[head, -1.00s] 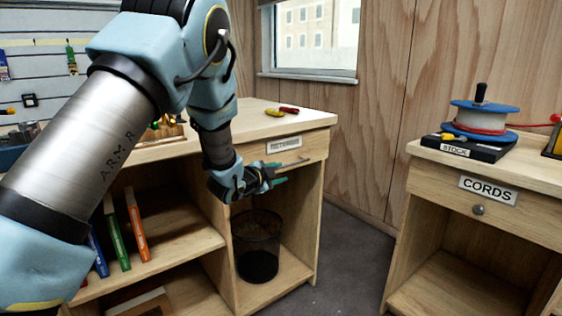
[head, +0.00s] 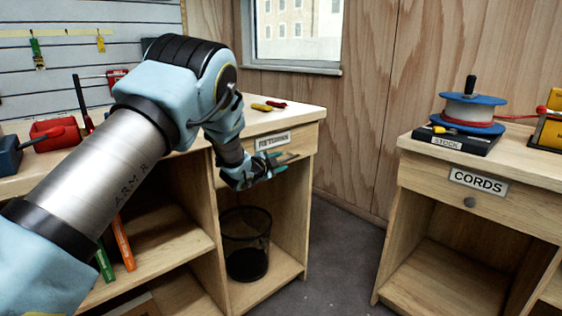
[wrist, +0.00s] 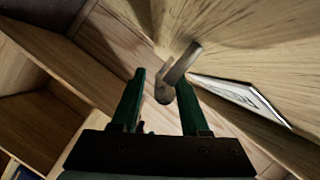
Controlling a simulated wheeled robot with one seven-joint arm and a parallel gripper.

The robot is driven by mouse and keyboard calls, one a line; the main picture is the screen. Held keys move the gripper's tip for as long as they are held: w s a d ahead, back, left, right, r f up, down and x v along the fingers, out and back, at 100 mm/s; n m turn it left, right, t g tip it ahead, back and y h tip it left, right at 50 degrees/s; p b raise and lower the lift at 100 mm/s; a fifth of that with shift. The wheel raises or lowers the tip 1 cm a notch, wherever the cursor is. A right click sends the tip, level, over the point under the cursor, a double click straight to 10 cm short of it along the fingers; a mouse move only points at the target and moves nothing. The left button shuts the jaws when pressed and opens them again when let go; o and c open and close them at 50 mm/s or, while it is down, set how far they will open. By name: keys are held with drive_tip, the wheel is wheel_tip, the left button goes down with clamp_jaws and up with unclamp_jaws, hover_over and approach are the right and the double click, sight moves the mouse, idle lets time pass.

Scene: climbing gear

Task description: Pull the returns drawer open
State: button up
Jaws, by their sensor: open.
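The returns drawer (head: 303,141) is the wooden front under the top of the left bench, with a white label plate (head: 272,141). It looks shut, flush with the bench. Its metal bar handle (head: 288,159) sticks out below the label. My gripper (head: 277,166) is at the handle, its green fingers open. In the wrist view, the handle (wrist: 179,70) reaches in between the tips of the two open fingers (wrist: 162,88). I cannot tell whether either finger touches it. The label plate (wrist: 240,98) lies to the right there.
A black mesh bin (head: 246,240) stands in the cubby below the drawer. Small yellow and red items (head: 268,105) lie on the bench top. The cords cabinet (head: 415,172), carrying a cord spool (head: 470,110), stands to the right. Grey floor (head: 340,255) is clear between them.

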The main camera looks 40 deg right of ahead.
drive_tip(key=shift+w+d+f, duration=0.1)
drive_tip(key=shift+d, duration=0.5)
clamp_jaws()
idle(1.1)
